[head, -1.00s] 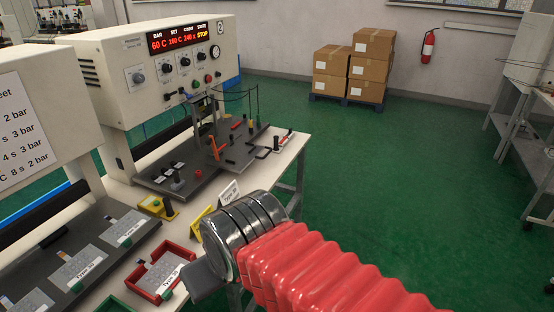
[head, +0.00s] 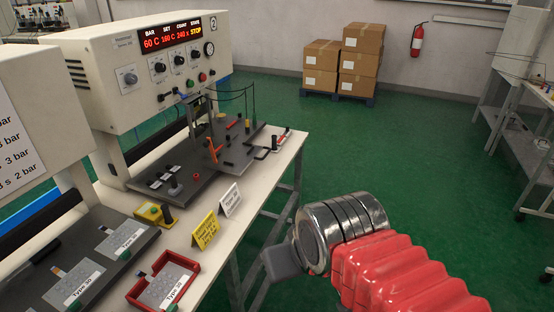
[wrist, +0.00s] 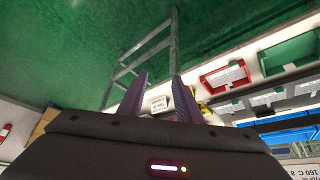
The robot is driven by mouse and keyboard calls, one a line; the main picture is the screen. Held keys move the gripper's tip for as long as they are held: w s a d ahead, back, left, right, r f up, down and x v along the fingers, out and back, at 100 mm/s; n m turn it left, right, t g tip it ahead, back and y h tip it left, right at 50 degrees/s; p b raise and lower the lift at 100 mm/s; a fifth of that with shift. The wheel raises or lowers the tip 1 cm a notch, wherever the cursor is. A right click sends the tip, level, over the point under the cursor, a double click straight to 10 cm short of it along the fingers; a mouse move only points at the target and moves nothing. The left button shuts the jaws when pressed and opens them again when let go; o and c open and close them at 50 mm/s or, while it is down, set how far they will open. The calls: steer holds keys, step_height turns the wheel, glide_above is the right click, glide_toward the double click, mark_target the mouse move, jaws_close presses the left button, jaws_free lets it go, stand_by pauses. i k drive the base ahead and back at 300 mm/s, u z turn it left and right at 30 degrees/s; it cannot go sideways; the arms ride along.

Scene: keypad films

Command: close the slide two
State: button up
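The press with the number 2 plate (head: 130,60) stands at upper left in the head view, its display lit. Its dark slide plate (head: 212,174) lies on the white bench in front of it, out from under the housing. The slide carries knobs, an orange lever (head: 213,150) and a black loop handle (head: 264,152) near its right end. My gripper (wrist: 160,78) shows in the wrist view with its two purple fingers apart and nothing between them. In the head view my arm is at lower right, beyond the bench's front edge, well apart from the slide. The fingertips are hidden there.
A yellow sign (head: 205,230), a white sign (head: 230,200) and a yellow button box (head: 149,212) stand on the bench. A red tray (head: 195,266) is nearer. Cartons (head: 358,60) stand far back. Green floor right of the bench is clear.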

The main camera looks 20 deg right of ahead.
mark_target(234, 157)
steer(key=u, duration=0.3)
steer(key=k, duration=1.35)
steer(key=i, duration=1.75)
steer(key=u, duration=0.65)
